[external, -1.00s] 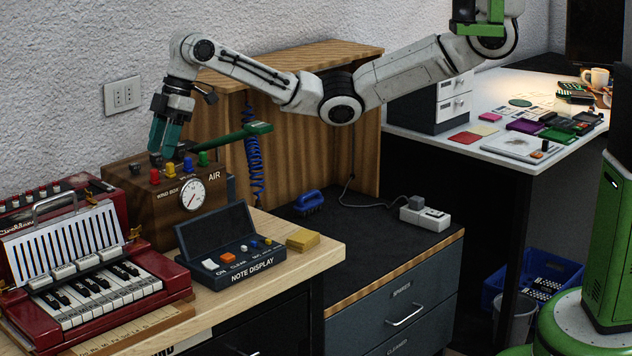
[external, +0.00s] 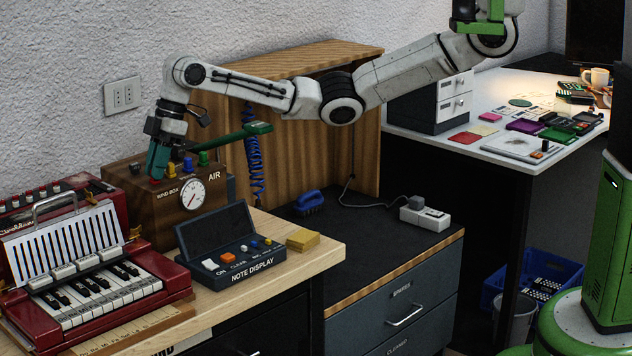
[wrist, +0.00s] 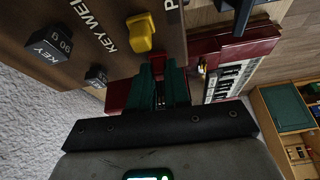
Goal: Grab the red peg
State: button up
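The red peg (wrist: 157,65) shows at the fingertips of my gripper (wrist: 160,77) in the wrist view. It stands on the brown wooden wind box (external: 165,214). In the external view my gripper (external: 157,165) points down at the left end of the box top, and its teal fingers hide most of the peg. The fingers lie close to both sides of the peg, with a narrow gap between them. I cannot tell whether they press on it.
A yellow peg (wrist: 142,32) stands close beside the red one. Blue (external: 188,163) and green (external: 203,158) pegs stand further right on the box. A red accordion (external: 100,270) is at the left, and the note display (external: 225,248) is in front. The wall is behind.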

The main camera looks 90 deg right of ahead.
grip_shut()
jog(key=shift+r, duration=0.15)
